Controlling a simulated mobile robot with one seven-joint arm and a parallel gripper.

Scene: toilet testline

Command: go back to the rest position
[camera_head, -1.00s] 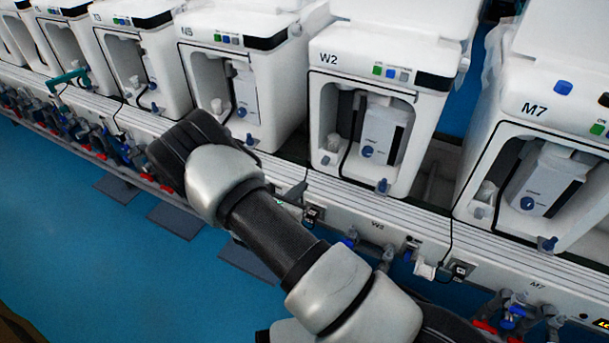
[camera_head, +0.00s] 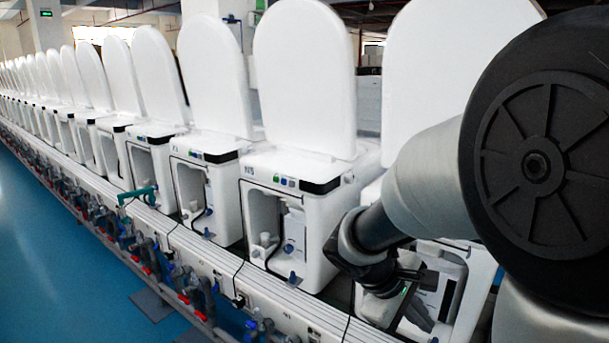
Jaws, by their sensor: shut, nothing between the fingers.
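My arm (camera_head: 425,190) comes in from the right, close to the camera, with a large round black joint cap (camera_head: 535,165). It runs down to the left. My gripper (camera_head: 392,303) hangs at its end, pointing down in front of a white toilet unit at the lower right. It is shut, with nothing seen in it. The fingertips are small and dark against the unit's recess, and I cannot tell how far they are from it.
A long row of white toilet units with raised lids (camera_head: 305,80) stands on a white rail (camera_head: 200,255). Hoses and valves (camera_head: 170,275) line the rail's front. A teal handle (camera_head: 137,195) sticks out at the left. The blue floor (camera_head: 50,270) at the left is clear.

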